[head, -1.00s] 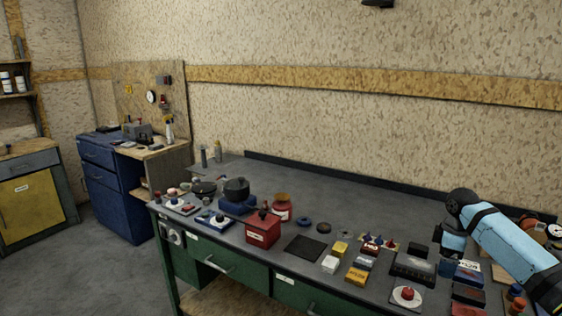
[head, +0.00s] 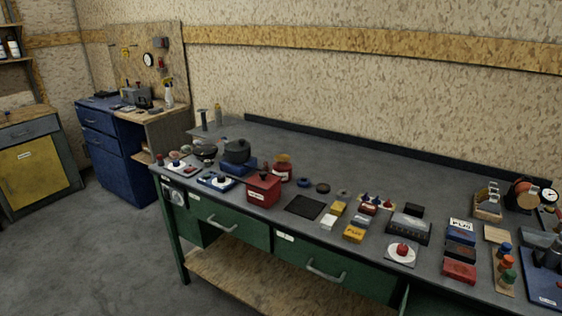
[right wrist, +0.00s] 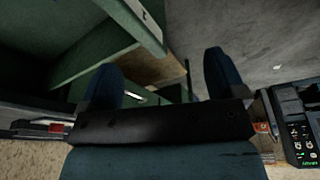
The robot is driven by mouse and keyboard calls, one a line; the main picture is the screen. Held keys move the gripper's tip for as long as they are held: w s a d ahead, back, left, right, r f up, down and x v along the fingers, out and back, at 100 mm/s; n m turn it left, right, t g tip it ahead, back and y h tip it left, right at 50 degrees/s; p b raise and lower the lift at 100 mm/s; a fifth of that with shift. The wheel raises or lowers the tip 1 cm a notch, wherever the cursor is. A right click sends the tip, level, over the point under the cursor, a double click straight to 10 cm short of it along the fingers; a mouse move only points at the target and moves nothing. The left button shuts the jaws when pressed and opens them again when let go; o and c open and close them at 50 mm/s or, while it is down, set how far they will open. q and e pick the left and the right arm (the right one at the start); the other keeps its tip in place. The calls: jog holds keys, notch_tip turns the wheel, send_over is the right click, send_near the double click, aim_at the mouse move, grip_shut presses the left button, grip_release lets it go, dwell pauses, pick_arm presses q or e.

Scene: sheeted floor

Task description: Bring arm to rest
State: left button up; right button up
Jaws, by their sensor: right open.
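My right gripper (right wrist: 165,80) shows in the right wrist view, with its two dark blue fingers well apart and nothing between them. Beyond the fingers are green bench parts and grey floor. Neither arm shows in the head view. My left gripper is in no view. The workbench (head: 330,165) with its dark grey top and green drawers fills the middle and right of the head view.
The back of the bench top is clear. A blue cabinet (head: 120,160) stands at left, with open floor (head: 100,260) in front.

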jog(key=s+d+r+m+t+h, duration=0.1)
jog(key=s+r+m, duration=0.15)
jog(key=s, duration=0.45)
jog(key=s+d+r+m, duration=0.2)
jog(key=s+m, duration=0.1)
jog(key=s, duration=0.5)
jog(key=w+a+f+t+y+p, duration=0.2)
jog(key=w+a+t+p, duration=0.4)
jog(key=p, duration=0.4)
jog(key=shift+a+f+n+t+y+p, duration=0.2)
jog(key=shift+f+n+t+y+p, duration=0.2)
jog(key=shift+t, duration=0.4)
